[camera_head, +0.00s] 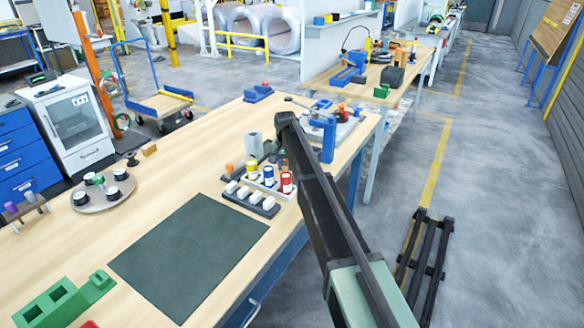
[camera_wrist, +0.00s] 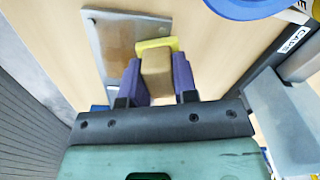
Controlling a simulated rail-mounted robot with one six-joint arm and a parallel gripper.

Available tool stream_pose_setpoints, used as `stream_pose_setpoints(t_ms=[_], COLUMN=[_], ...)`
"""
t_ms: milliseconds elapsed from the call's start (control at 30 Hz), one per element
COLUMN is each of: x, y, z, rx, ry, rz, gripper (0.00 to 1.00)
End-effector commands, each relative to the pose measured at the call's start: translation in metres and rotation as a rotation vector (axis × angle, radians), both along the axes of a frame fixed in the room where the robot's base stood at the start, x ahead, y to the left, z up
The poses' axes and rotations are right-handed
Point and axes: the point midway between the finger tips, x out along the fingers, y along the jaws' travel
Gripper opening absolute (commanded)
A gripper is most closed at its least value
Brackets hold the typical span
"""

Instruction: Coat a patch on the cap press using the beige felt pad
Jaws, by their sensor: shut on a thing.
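My gripper (camera_wrist: 157,78) shows in the wrist view, its two purple fingers shut on the sides of a tan block, which looks like the beige felt pad (camera_wrist: 156,68). A yellow layer lies at the pad's far end. Beyond it a shiny metal plate (camera_wrist: 112,40) lies on the wood; the pad overlaps its right edge in the picture, and I cannot tell if they touch. At the right is a grey frame with a dark strip reading CAPS (camera_wrist: 293,40), probably part of the cap press. In the head view my dark arm hides the gripper's grip and the pad.
In the head view, small paint pots (camera_head: 268,174) in yellow, blue and red stand in a pale tray left of my arm. A blue upright fixture (camera_head: 328,140) stands right of it. A dark green mat (camera_head: 188,255) lies empty in front.

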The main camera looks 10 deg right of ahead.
Motion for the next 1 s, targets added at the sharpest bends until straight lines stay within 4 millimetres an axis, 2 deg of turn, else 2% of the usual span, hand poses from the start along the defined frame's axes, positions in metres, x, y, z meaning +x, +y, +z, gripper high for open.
stream_pose_setpoints(t_ms=[333,600,867,1000], x=[-0.001,-0.020,-0.023,-0.032], y=[-0.001,-0.022,-0.027,-0.037], z=[-0.002,0.000,0.000,-0.001], rx=[-0.001,-0.001,-0.001,-0.001], ry=[0.000,0.000,0.000,0.000], rz=[-0.001,-0.001,-0.001,-0.002], gripper=[0.08,0.08,0.08,0.08])
